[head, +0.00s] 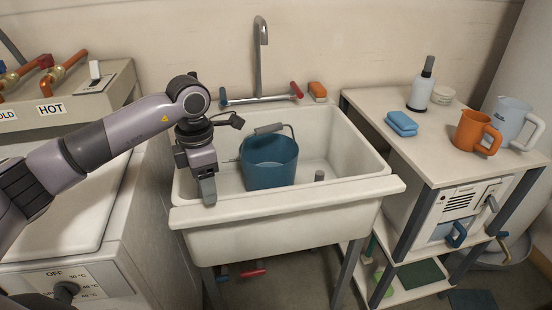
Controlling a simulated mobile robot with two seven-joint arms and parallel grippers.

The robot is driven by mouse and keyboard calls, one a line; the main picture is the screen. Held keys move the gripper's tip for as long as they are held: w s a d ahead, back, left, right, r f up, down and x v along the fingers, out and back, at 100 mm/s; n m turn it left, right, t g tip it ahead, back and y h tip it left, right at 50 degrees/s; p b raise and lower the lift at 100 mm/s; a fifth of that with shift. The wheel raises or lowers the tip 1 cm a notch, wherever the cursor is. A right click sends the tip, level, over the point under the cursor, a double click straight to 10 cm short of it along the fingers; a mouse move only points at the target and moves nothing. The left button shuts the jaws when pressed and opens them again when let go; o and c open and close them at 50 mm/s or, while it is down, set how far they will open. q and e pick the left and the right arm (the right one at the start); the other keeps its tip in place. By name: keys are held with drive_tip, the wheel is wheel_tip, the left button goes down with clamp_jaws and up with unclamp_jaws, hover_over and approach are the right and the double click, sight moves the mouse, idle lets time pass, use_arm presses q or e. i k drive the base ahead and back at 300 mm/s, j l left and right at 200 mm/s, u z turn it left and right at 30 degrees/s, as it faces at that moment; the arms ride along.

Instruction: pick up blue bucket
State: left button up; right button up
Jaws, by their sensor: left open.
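The blue bucket (269,163) stands upright inside the white sink basin (290,216). Its handle, with a grey grip (268,128), shows at the bucket's back rim. My left gripper (208,192) points down over the front left part of the sink, to the left of the bucket and apart from it. The gripper is open and empty; its fingers overlap in this view. My right gripper is not in view.
A faucet (261,58) rises behind the sink. A white appliance (75,205) stands left of the sink. The basin right of the bucket is mostly free.

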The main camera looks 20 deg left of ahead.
sight(266, 146)
drive_tip(key=i, duration=1.15)
